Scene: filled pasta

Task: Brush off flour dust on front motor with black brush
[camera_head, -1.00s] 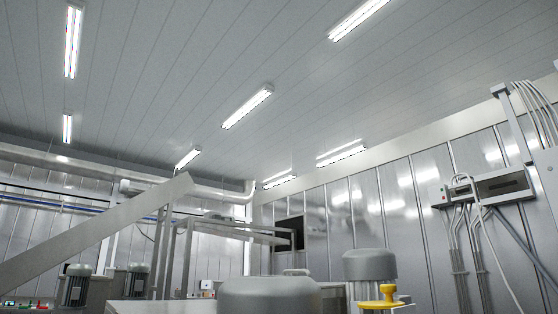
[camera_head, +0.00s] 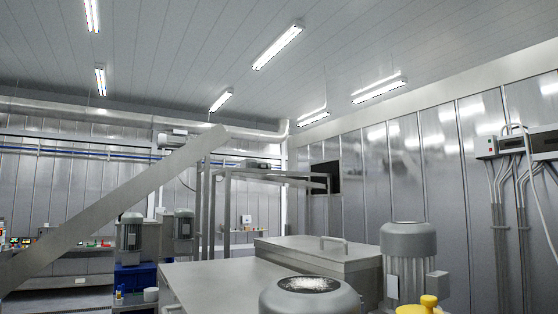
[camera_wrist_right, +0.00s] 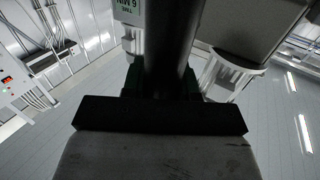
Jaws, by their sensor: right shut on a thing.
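The front motor (camera_head: 310,300) stands at the bottom of the head view, a grey domed housing cut off by the lower edge. A patch of white flour dust (camera_head: 308,284) lies on its top. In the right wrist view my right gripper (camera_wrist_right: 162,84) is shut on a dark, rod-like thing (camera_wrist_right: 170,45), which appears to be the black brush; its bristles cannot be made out. A wide black bar and a worn grey surface fill the lower part of that view. Neither gripper shows in the head view, so their distance from the motor cannot be told there.
A second grey motor (camera_head: 408,245) stands behind on the right. A yellow knob (camera_head: 418,307) is at the bottom edge beside the front motor. A steel machine cover with a handle (camera_head: 318,258) lies behind. A slanted steel beam (camera_head: 120,205) crosses the left side.

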